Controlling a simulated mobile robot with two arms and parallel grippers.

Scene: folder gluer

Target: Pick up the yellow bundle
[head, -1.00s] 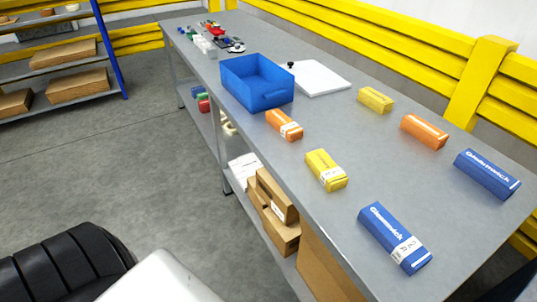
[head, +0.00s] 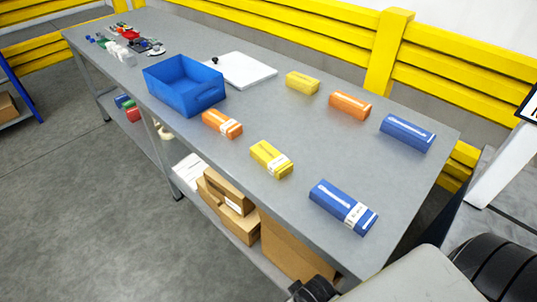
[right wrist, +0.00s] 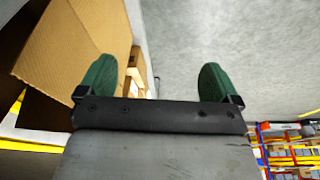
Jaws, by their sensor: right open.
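Two yellow bundles lie on the grey table in the head view. The nearer yellow bundle (head: 271,160), with a white label band, lies near the front edge. The farther yellow bundle (head: 302,83) lies toward the back. My right gripper (right wrist: 157,78) shows in the right wrist view as two green fingers spread wide with nothing between them. It is beside a cardboard box, with grey floor behind, and no yellow bundle shows in that view. My left gripper is not in view.
Orange bundles (head: 222,124) (head: 350,105) and blue bundles (head: 343,207) (head: 407,132) lie around the yellow ones. A blue bin (head: 184,86) and white board (head: 240,70) stand farther left.

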